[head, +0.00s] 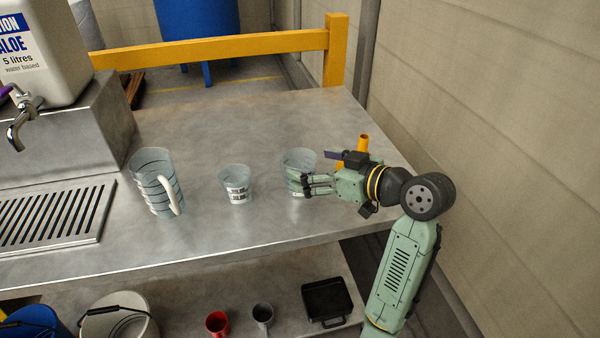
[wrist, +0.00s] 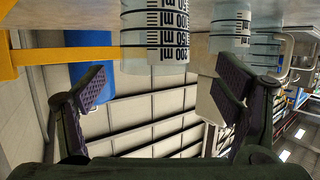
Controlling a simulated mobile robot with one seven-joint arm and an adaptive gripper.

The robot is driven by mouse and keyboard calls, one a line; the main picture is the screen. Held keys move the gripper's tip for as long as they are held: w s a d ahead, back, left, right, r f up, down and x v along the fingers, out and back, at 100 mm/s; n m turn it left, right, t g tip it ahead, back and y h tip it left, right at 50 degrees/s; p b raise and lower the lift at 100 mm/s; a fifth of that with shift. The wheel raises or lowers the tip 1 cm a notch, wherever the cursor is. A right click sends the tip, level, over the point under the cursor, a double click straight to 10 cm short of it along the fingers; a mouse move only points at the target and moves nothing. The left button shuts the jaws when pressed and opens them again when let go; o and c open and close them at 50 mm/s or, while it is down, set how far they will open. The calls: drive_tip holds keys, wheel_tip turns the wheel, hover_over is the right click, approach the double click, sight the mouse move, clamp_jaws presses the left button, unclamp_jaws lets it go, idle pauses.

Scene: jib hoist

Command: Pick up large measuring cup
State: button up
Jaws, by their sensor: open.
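The large measuring cup (head: 298,160) stands upright on the metal bench at the right of the row, clear with dark markings. In the wrist view, where the scene looks upside down, the nearest measuring cup (wrist: 155,40) shows a black ml scale. My gripper (head: 306,184) is open, its fingers pointing left in front of the cup and covering part of it. In the wrist view my two fingers (wrist: 158,88) are wide apart with nothing held. I cannot tell whether the fingertips touch the cup.
A smaller cup (head: 235,184) and a handled measuring jug (head: 155,180) stand to the left. An orange object (head: 363,143) is behind my gripper. A yellow rail (head: 220,48) runs at the back, and a wall (head: 480,120) is close on the right.

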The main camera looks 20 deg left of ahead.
sight(288, 158)
drive_tip(key=x, duration=0.2)
drive_tip(key=p+x, duration=0.1)
drive_tip(key=x, duration=0.2)
drive_tip(key=shift+w+d+f+p, duration=0.1)
drive_tip(key=shift+w+d+p, duration=0.05)
drive_tip(key=shift+w+p, duration=0.15)
drive_tip(key=shift+c, duration=0.4)
drive_tip(key=c, duration=1.2)
